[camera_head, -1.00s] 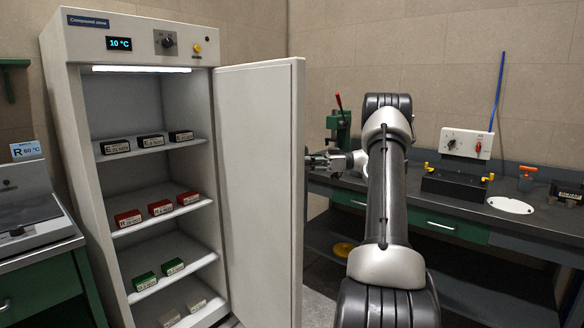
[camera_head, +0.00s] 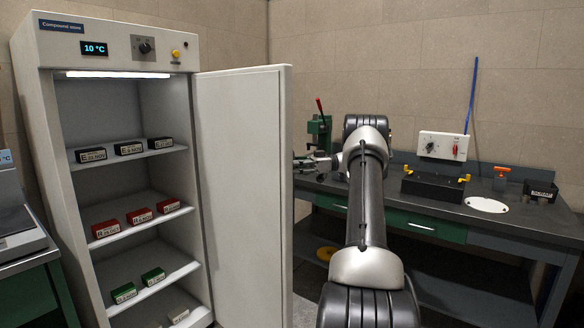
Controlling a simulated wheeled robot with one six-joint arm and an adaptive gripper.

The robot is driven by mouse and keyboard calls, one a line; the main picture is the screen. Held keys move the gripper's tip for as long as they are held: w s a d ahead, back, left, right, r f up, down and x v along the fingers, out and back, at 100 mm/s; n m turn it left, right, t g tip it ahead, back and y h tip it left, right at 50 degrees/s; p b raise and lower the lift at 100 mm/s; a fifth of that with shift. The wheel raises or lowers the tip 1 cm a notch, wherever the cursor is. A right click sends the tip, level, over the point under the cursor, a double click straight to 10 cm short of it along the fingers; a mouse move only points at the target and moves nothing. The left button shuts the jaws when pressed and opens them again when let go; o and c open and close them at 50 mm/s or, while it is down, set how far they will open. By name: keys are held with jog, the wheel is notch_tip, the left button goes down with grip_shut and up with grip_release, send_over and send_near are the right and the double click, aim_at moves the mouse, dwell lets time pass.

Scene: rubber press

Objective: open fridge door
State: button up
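The fridge (camera_head: 110,30) is a tall white cabinet on the left, labelled "Compound store", with a lit 10 °C display. Its door (camera_head: 240,190) stands wide open, swung out to the right, and the lit shelves inside are in plain view. Black, red and green labelled blocks sit on the shelves. My gripper (camera_head: 308,163) shows only in small part, just right of the door's outer edge, beyond my arm. Its fingers are partly hidden, and I cannot tell whether they touch the door or a handle.
A dark workbench (camera_head: 440,208) with green drawers runs along the right wall. A green press (camera_head: 319,130), a black box with yellow handles (camera_head: 434,186) and a white control box (camera_head: 442,146) stand there. A counter (camera_head: 25,250) is at the far left.

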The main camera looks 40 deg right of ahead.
jog(key=v, duration=0.7)
jog(key=shift+d, duration=0.2)
jog(key=shift+s, duration=0.1)
dwell(0.4)
